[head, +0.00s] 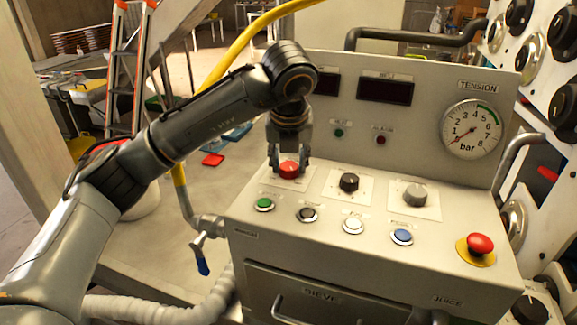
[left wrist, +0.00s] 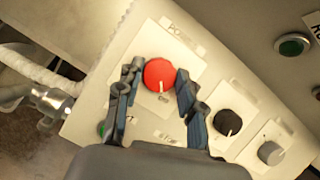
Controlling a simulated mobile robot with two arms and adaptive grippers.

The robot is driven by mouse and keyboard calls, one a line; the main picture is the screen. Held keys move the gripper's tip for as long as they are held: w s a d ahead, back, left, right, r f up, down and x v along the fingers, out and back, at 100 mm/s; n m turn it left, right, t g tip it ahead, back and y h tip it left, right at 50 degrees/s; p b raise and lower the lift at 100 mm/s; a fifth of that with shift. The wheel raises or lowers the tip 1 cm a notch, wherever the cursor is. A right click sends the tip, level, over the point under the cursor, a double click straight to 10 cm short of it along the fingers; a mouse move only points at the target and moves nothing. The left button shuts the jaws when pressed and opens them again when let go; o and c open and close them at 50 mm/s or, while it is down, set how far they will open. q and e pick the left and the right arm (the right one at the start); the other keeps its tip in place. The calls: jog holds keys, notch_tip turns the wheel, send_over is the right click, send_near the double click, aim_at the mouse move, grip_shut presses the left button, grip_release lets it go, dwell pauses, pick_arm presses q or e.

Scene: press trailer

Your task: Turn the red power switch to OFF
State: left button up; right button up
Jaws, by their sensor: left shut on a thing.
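The red power switch (head: 289,170) is a round red knob at the left of the panel's upper row of knobs. My left gripper (head: 289,163) comes down on it from above, with a finger on each side, shut on the knob. In the left wrist view the red knob (left wrist: 160,75) sits between the two fingertips (left wrist: 157,80), and its white pointer line shows on its near side. The labels around it are too small to read for certain. My right gripper is in neither view.
A black knob (head: 349,182) and a grey knob (head: 415,194) stand to the right. Green (head: 264,205), black, white and blue (head: 402,237) buttons line the front, with a red mushroom button (head: 480,243) at the right. A pressure gauge (head: 472,129) is on the upright panel behind.

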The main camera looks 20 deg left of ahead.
pick_arm(q)
jog(key=shift+n, duration=0.4)
jog(key=o, duration=1.1)
jog(key=shift+o, duration=0.2)
jog(key=shift+r, duration=0.15)
jog(key=v, duration=1.1)
jog(key=shift+d+r, duration=0.25)
jog(key=shift+r, duration=0.1)
